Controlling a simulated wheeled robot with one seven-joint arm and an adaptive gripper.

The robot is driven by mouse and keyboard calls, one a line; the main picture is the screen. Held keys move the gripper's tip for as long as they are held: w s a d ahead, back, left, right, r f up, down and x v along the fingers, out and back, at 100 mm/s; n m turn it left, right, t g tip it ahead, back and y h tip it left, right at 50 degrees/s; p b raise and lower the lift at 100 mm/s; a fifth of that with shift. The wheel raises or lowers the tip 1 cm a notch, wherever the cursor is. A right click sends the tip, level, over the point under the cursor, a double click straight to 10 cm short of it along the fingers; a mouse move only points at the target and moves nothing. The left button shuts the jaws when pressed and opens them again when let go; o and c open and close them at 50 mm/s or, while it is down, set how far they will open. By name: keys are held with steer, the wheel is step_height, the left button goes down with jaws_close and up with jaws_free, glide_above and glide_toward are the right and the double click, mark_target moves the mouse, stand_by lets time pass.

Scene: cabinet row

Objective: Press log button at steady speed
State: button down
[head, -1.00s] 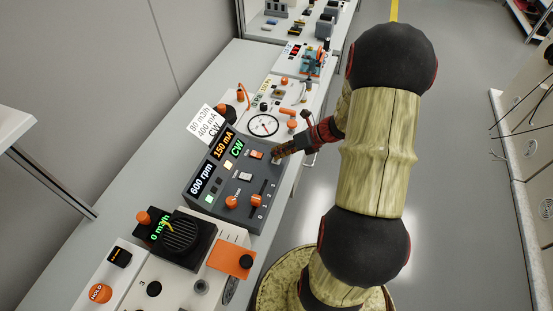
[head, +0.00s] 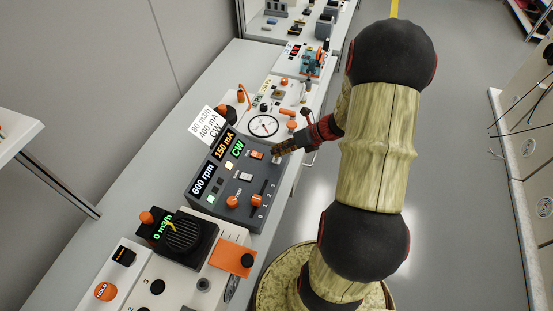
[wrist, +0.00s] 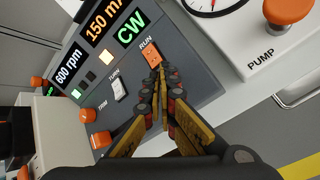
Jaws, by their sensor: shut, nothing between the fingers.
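The dark grey control panel (head: 222,188) stands on the bench. It also shows in the wrist view (wrist: 190,65). Its displays read 600 rpm, 150 mA and CW. No button with a readable LOG label shows, so I cannot tell which one it is. A lit cream square (wrist: 106,58) and a small green square (wrist: 77,93) sit below the displays. My gripper (wrist: 160,72) is shut and empty. Its tips are over the panel beside the orange RUN switch (wrist: 150,53); contact is unclear. In the head view my gripper (head: 274,151) reaches in from the right.
A white TURN rocker (wrist: 118,88) and orange knobs (head: 232,201) are on the same panel. A white card (head: 207,126) reads 80 m3/h, 400 mA, CW. A round gauge (head: 264,126) and a black dial unit (head: 180,236) flank the panel.

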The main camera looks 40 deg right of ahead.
steer(key=shift+r+p, duration=2.6)
steer(key=shift+f, duration=0.1)
